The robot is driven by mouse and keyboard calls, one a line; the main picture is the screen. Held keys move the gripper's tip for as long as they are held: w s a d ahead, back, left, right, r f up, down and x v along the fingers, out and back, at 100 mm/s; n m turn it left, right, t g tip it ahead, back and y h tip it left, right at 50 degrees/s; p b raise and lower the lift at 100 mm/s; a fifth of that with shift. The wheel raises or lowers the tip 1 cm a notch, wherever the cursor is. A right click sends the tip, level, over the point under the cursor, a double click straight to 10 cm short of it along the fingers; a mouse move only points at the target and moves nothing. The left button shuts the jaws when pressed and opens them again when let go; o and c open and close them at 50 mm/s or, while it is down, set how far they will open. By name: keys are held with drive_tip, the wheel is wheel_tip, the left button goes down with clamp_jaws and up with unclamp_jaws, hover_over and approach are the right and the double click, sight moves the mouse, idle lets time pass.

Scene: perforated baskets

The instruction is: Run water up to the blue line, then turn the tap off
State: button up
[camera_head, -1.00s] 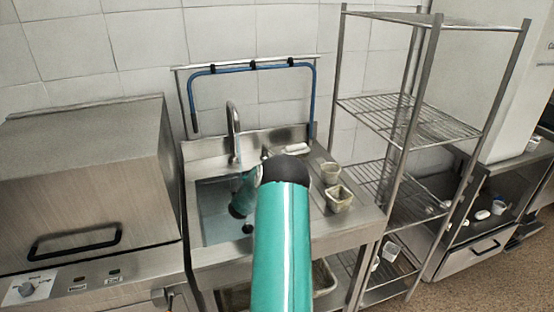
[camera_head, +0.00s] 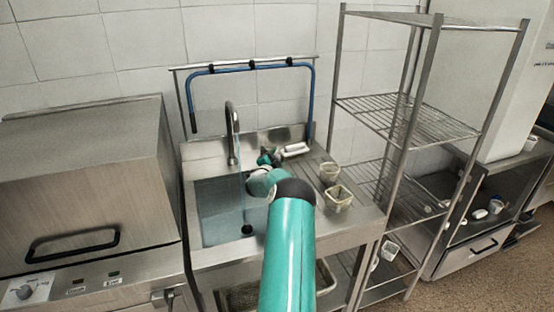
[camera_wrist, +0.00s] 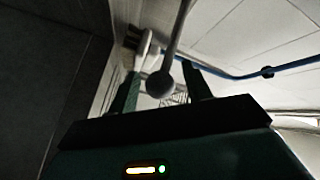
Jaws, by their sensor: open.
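The steel sink (camera_head: 208,221) stands at the centre of the head view, with a curved tap spout (camera_head: 231,135) at its back. A thin bluish water stream (camera_head: 242,190) falls from the spout into the basin. No blue line or clear water level can be made out. My gripper (camera_head: 268,158) is at the back right of the basin, right of the spout. In the wrist view my gripper (camera_wrist: 161,68) has its fingers apart. A dark rod with a round end (camera_wrist: 160,84), perhaps the tap lever, shows between them; contact cannot be told.
A white item (camera_head: 295,149) lies on the counter beside my gripper. Two small baskets (camera_head: 338,198) (camera_head: 329,172) stand right of the basin. A blue hose (camera_head: 250,66) hangs on a rail above. A wire shelf rack (camera_head: 410,120) stands right, a steel appliance (camera_head: 90,180) left.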

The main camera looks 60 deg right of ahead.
clamp_jaws()
drive_tip(key=shift+s+d+r+n+t, duration=0.15)
drive_tip(key=shift+s+d+n+t, duration=0.2)
drive_tip(key=shift+t, duration=0.35)
drive_tip(key=shift+d+n+t, duration=0.35)
drive_tip(key=shift+n+t, duration=0.1)
drive_tip(key=shift+t, duration=0.15)
unclamp_jaws()
drive_tip(key=shift+a, duration=0.1)
drive_tip(key=v, duration=1.3)
drive_tip(key=shift+a, duration=0.35)
